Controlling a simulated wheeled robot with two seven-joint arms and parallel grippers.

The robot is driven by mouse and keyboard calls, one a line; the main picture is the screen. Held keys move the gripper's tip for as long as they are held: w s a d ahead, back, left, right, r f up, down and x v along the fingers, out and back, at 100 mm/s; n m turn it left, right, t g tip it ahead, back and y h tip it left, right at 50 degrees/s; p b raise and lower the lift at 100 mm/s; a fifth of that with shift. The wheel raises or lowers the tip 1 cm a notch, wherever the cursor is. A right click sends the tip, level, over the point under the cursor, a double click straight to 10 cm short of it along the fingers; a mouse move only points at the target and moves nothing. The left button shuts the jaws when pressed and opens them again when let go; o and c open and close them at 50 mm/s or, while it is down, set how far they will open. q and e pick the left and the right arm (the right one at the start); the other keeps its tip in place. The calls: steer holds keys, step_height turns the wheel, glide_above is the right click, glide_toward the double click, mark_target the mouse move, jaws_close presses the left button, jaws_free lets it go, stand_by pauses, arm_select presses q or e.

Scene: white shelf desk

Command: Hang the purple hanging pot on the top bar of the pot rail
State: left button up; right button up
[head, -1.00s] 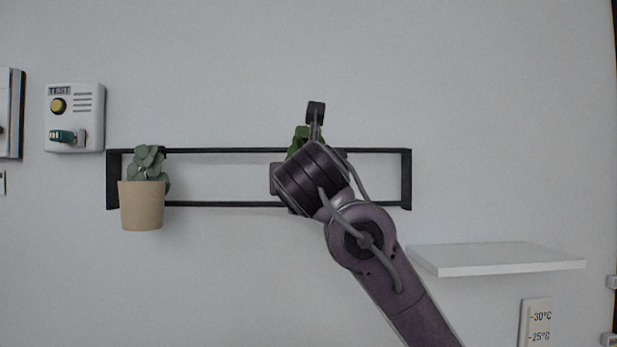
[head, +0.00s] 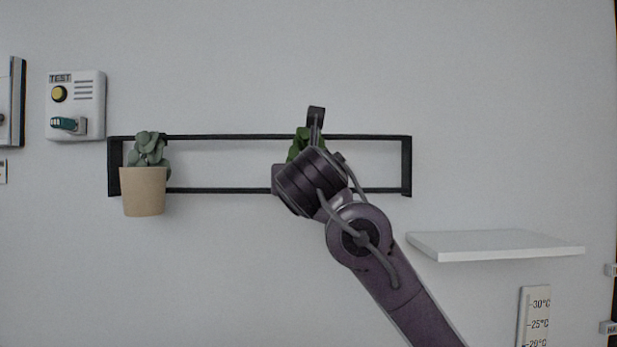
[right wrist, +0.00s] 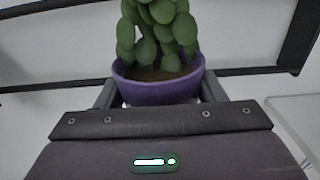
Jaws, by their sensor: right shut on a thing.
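The purple pot (right wrist: 158,92) with a green plant sits between the two fingers of my right gripper (right wrist: 160,98) in the right wrist view, and the gripper is shut on it. In the head view my right arm hides the pot, and only some green leaves (head: 300,143) show above the wrist. The black pot rail (head: 230,137) is on the wall, with a top bar and a lower bar. The held pot is in front of the rail, right of its middle. I cannot tell whether the pot touches the top bar. My left gripper is not in view.
A beige pot (head: 143,192) with a grey-green plant hangs at the rail's left end. A white shelf (head: 495,245) is on the right. A white TEST box (head: 76,105) is on the wall at left. The rail between the beige pot and my arm is free.

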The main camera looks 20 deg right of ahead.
steer(key=o, duration=1.5)
steer(key=shift+w+d+f, duration=0.1)
steer(key=shift+w, duration=0.05)
steer(key=b+v, duration=0.3)
steer(key=v, duration=0.5)
